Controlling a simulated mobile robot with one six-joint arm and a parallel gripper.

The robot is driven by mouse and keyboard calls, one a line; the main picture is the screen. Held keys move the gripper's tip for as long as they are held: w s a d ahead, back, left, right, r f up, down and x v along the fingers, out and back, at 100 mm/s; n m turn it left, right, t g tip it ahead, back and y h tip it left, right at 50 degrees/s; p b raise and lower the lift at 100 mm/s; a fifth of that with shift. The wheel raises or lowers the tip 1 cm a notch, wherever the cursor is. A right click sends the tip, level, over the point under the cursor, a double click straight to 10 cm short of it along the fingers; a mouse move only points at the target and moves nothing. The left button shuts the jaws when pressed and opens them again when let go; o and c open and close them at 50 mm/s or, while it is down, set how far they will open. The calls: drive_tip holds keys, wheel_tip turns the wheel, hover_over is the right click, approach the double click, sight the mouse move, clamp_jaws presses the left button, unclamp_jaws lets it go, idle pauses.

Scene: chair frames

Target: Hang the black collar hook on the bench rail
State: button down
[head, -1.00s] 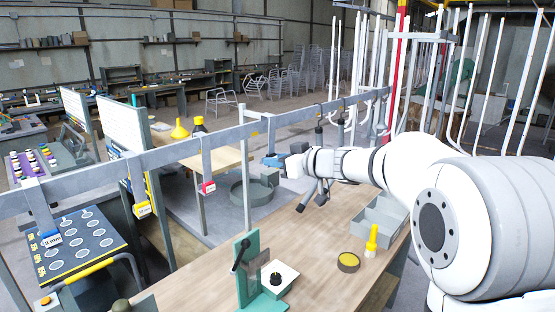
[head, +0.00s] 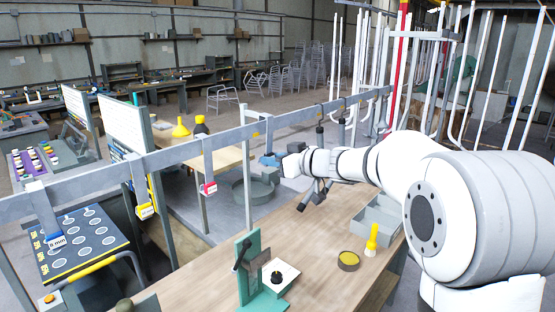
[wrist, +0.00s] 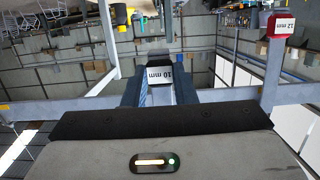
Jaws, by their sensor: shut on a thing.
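My gripper (head: 268,160) has blue fingers and is shut beside the bench rail (head: 105,169), just below it in the head view. In the wrist view my gripper (wrist: 158,92) closes on a dark piece with a white "10 mm" label, the black collar hook (wrist: 160,73). The rail (wrist: 55,109) crosses the wrist view behind the fingers. In the head view a grey upright strip shows between rail and fingers, perhaps the hook's strap. Whether the hook bears on the rail I cannot tell.
On the wooden bench (head: 200,275) stand a green fixture (head: 248,265), a yellow-filled dish (head: 348,260), a yellow cone bottle (head: 371,240) and a grey tray (head: 375,218).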

sight(264, 155)
drive_tip(key=shift+w+a+p, duration=0.3)
drive_tip(key=shift+w+a, duration=0.05)
drive_tip(key=shift+a, duration=0.1)
drive_tip(key=shift+w+a, duration=0.1)
idle(0.5)
drive_tip(key=shift+w+a+p, duration=0.35)
drive_tip(key=shift+a+p, duration=0.15)
drive_tip(key=shift+p, duration=0.1)
drive_tip(key=shift+w+a, duration=0.15)
drive_tip(key=shift+a, duration=0.05)
drive_tip(key=shift+w+a+p, duration=0.3)
drive_tip(key=shift+a, duration=0.1)
drive_tip(key=shift+f+b, duration=0.65)
drive_tip(key=shift+f, duration=0.55)
idle(0.7)
drive_tip(key=c, duration=1.1)
unclamp_jaws()
